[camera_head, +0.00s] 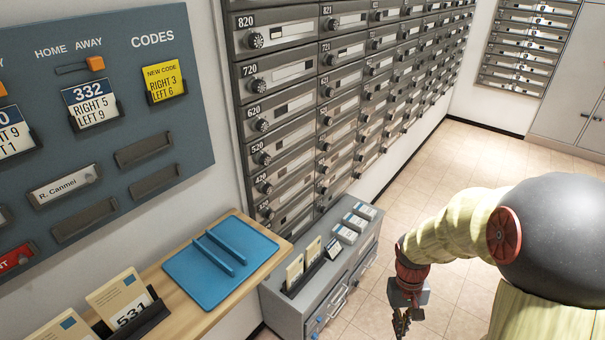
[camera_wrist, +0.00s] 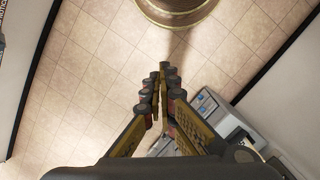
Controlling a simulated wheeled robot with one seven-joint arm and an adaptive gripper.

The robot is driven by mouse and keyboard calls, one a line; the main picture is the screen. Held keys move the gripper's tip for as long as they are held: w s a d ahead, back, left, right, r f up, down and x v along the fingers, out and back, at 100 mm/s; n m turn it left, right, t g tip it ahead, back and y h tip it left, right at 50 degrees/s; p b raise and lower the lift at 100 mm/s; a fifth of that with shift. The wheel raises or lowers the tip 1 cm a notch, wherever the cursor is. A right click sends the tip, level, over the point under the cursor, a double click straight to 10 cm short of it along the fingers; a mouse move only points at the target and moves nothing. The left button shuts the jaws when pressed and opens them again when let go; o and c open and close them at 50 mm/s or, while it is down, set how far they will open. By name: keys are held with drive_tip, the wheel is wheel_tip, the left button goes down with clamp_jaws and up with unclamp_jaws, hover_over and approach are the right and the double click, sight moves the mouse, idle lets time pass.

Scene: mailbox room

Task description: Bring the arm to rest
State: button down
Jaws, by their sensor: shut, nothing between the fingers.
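My arm comes in from the right in the head view. My gripper (camera_head: 401,322) hangs low at its end, pointing down, beside the grey cabinet and over the tiled floor. In the wrist view my gripper (camera_wrist: 160,88) shows its two fingers brought together at the tips, with nothing between them.
A grey cabinet (camera_head: 284,310) with cards on top stands left of my gripper. A wooden shelf (camera_head: 190,311) holds a blue tray (camera_head: 181,269). Mailboxes (camera_head: 289,66) line the wall. The tiled floor (camera_head: 455,165) behind is clear.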

drive_tip(key=s+a+r+t, duration=0.2)
drive_tip(key=s+r, duration=0.1)
drive_tip(key=r, duration=0.6)
drive_tip(key=s+a+r+t+p, duration=0.1)
drive_tip(key=s+a+r+t, duration=0.1)
drive_tip(key=r, duration=0.7)
drive_tip(key=s+a+r+t, duration=0.3)
drive_tip(key=s+r, duration=0.3)
drive_tip(key=r, duration=0.4)
drive_tip(key=shift+s+t+y+p, duration=0.2)
drive_tip(key=shift+t+y+p, duration=0.1)
drive_tip(key=shift+t+p, duration=0.1)
drive_tip(key=c, duration=2.6)
unclamp_jaws()
drive_tip(key=shift+r, duration=0.1)
